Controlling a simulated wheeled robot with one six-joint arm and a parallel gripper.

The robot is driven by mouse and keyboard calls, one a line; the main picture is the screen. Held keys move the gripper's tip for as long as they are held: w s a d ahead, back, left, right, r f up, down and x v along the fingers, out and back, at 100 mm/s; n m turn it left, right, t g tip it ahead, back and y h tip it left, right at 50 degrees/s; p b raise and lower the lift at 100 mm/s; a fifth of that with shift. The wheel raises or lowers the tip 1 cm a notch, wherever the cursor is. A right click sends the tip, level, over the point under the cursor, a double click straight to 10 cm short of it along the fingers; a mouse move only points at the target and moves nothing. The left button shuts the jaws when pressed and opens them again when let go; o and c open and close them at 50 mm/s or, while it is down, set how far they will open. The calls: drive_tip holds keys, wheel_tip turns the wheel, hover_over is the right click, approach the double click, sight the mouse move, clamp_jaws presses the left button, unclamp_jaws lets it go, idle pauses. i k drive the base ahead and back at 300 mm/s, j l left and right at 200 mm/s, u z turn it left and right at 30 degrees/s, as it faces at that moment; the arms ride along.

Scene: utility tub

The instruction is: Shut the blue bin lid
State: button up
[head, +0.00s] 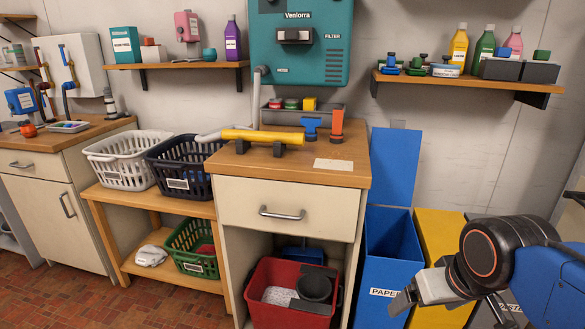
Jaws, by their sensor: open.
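The blue bin (388,268) stands on the floor right of the wooden-topped cabinet, with a white label reading "PAPE" on its front, partly cut off by my gripper. Its blue lid (395,165) is raised upright against the wall behind the bin, so the bin's top is open. My gripper (403,301) is at the lower right, in front of the blue and yellow bins in the picture. It is open and empty, and overlaps the blue bin's front. It is well below the raised lid and appears apart from it.
A yellow bin (438,238) stands right of the blue bin, partly hidden by my arm. The cabinet (290,208) stands close on the left, a yellow-handled tool (263,136) on top. A loaded shelf (465,84) hangs above the lid. A red tub (272,310) sits inside the cabinet.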

sight(394, 152)
drive_tip(key=i+l, duration=0.2)
drive_tip(key=l, duration=0.15)
drive_tip(key=i+l, duration=0.15)
drive_tip(key=l, duration=0.2)
drive_tip(key=i+l, duration=0.2)
drive_tip(key=l, duration=0.15)
